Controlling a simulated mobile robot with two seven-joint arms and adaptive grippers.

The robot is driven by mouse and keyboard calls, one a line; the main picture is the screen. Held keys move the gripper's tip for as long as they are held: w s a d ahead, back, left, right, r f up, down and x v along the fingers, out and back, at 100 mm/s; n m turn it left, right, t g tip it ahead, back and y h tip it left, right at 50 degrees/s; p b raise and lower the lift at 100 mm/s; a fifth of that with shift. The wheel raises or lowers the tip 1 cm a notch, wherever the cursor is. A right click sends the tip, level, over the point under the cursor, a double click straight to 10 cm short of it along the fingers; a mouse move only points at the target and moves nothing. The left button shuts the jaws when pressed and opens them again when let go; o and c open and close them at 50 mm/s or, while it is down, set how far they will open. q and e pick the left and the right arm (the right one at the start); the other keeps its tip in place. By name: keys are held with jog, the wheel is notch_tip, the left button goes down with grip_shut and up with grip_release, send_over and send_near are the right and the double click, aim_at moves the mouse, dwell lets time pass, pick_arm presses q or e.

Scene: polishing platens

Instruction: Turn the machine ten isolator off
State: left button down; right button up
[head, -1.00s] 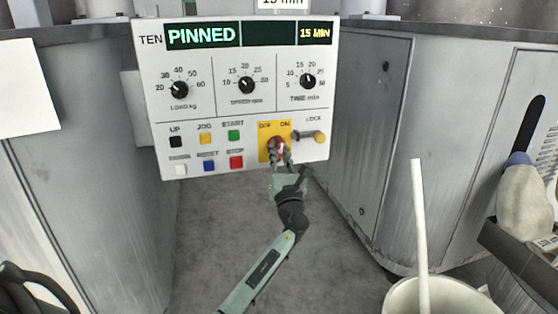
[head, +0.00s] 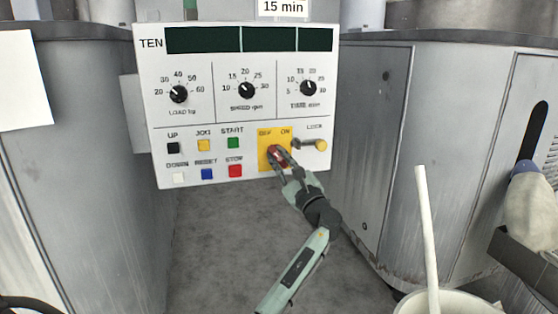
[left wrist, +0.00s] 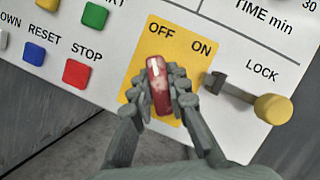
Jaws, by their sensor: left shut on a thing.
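The machine ten control panel (head: 210,115) is white, marked TEN, and its display windows (head: 270,40) are dark. The isolator is a red handle (left wrist: 158,85) on a yellow plate (left wrist: 174,48) marked OFF and ON. In the left wrist view the handle tilts slightly, its upper end toward OFF. My left gripper (head: 279,157) is shut on the red handle, one finger on each side; it also shows in the left wrist view (left wrist: 160,92). The fingers partly cover the handle and plate. My right gripper is not in view.
A brass-coloured lock knob (left wrist: 272,108) sits just right of the isolator. Coloured push buttons, including the red STOP (head: 235,170), are to its left. Grey cabinets (head: 365,150) flank the panel. A white bucket (head: 440,303) with a stick stands at lower right.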

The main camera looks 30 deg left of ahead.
pick_arm(q)
jog(key=shift+f+n+g, duration=0.1)
jog(key=shift+n+g, duration=0.5)
jog(key=shift+n, duration=0.7)
jog(key=c, duration=1.5)
grip_release()
jog(key=shift+d, duration=0.1)
jog(key=v, duration=1.2)
jog(key=shift+s, duration=0.1)
